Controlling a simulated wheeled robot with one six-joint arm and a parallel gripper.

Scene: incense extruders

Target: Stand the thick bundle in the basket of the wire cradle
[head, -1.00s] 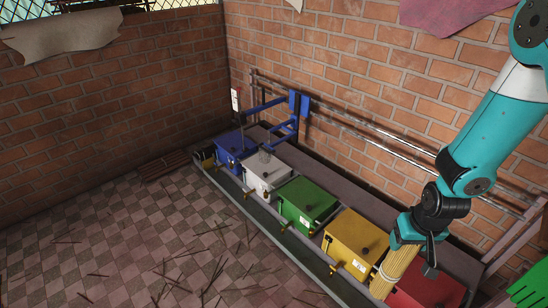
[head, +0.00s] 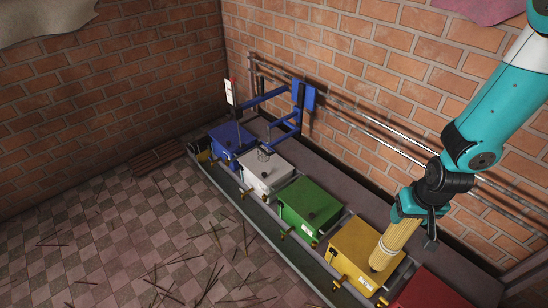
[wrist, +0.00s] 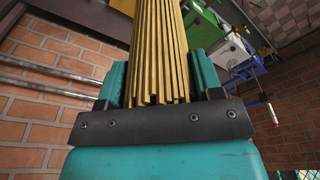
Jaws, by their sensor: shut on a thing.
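The thick bundle (head: 396,245) is a tan, straw-coloured bunch of sticks. My gripper (head: 415,211) is shut on its upper part and holds it tilted, with its lower end in front of the yellow box in the head view. I cannot tell whether that end touches the box. In the wrist view the bundle (wrist: 160,45) runs between the teal jaws. The wire cradle's small basket (head: 264,154) shows at the white box, far to the left of my gripper, below a blue wall bracket. The basket looks empty, but it is too small to be sure.
A row of boxes stands in a long trough along the brick wall: blue (head: 231,139), white (head: 262,175), green (head: 309,207), yellow (head: 352,253) and red (head: 432,290). The blue bracket (head: 287,125) juts over the far end. Thin sticks litter the checkered floor.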

